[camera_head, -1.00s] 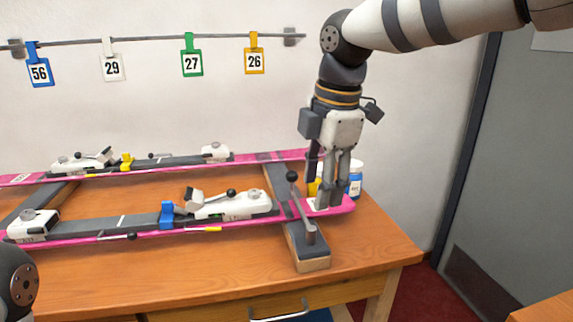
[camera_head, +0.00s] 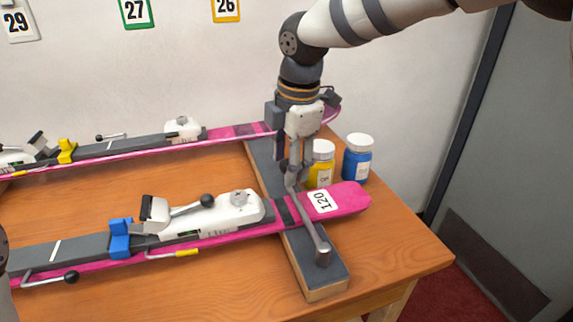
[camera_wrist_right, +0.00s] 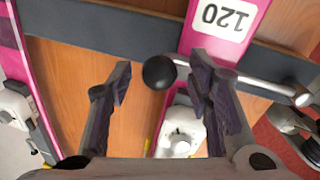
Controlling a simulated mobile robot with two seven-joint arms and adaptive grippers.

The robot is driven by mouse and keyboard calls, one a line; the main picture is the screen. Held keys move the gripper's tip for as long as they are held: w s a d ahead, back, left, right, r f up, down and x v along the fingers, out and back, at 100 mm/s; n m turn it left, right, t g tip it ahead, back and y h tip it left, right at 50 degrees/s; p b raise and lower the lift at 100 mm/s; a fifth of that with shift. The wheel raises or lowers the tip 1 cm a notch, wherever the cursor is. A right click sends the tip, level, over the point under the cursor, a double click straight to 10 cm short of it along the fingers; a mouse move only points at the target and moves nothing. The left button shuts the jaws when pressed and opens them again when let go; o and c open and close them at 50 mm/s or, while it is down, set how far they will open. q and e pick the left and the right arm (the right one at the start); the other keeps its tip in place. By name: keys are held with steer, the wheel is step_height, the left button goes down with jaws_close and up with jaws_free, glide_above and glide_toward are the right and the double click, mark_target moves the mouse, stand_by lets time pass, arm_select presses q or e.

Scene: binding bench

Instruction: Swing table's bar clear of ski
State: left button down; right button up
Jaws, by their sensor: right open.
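The near pink ski (camera_head: 350,198) lies on the bench with a white 120 label on its end. The table's metal bar (camera_head: 308,222) runs from a pivot on the dark cross-beam over the ski, just left of the label. My right gripper (camera_head: 291,178) points down at the bar's far end, past the ski's far edge. In the right wrist view the bar's black ball knob (camera_wrist_right: 158,72) sits between the open fingers (camera_wrist_right: 160,85), apart from the left one. The right finger overlaps the bar there; contact is unclear. My left gripper is out of view.
A yellow bottle (camera_head: 321,165) and a blue bottle (camera_head: 357,158) stand close right of my right gripper. A second pink ski (camera_head: 235,132) lies behind. The dark cross-beam (camera_head: 315,276) runs under the skis. The bench's right front corner is clear.

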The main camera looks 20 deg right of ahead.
steer(key=shift+w+f, duration=0.15)
steer(key=shift+f, duration=0.6)
steer(key=shift+c, duration=0.2)
jaws_close()
